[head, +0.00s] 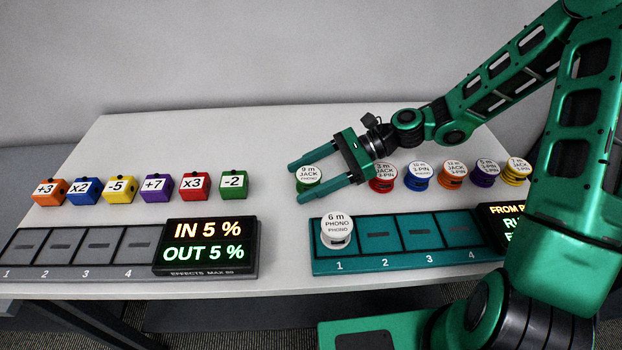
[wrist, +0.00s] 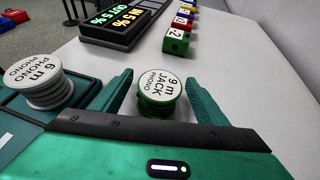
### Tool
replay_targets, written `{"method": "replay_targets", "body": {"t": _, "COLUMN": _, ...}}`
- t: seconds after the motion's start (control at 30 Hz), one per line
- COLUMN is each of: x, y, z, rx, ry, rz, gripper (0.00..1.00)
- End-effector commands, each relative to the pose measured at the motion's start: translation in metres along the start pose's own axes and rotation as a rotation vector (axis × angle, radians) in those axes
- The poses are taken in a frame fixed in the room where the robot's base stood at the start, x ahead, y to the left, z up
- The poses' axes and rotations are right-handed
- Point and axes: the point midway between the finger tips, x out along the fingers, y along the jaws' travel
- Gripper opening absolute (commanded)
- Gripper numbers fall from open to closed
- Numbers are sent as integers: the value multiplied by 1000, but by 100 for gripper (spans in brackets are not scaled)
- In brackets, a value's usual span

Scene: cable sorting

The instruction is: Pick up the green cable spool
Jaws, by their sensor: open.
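The green cable spool (head: 309,182) stands on the table with a white top label reading 9 m JACK PHONO. In the wrist view the green spool (wrist: 160,97) is upright between the two fingers. My gripper (head: 322,183) is open, with one finger on each side of the spool. In the wrist view a gap shows between the spool and each finger of my gripper (wrist: 160,92).
A white 6 m spool (head: 337,232) stands in slot 1 of the teal tray (head: 318,262), close to my gripper. Several other spools (head: 417,177) stand in a row to the right. Coloured blocks (head: 157,189) and a grey tray (head: 95,270) with a display are left.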

Motion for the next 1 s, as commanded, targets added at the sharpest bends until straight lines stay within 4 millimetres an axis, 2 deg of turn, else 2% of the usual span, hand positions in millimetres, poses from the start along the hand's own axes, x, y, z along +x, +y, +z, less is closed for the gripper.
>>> {"method": "replay_targets", "body": {"t": 0.13, "x": 0, "y": 0, "z": 0, "rx": 0, "ry": 0, "rz": 0, "gripper": 68}}
{"method": "replay_targets", "body": {"t": 0.33, "x": -1, "y": 0, "z": 0, "rx": 0, "ry": 0, "rz": -1, "gripper": 20}}
{"method": "replay_targets", "body": {"t": 0.77, "x": -3, "y": -1, "z": 5, "rx": -1, "ry": 1, "rz": -2, "gripper": 20}}
{"method": "replay_targets", "body": {"t": 1.0, "x": -14, "y": -1, "z": 31, "rx": -4, "ry": 2, "rz": -3, "gripper": 20}}
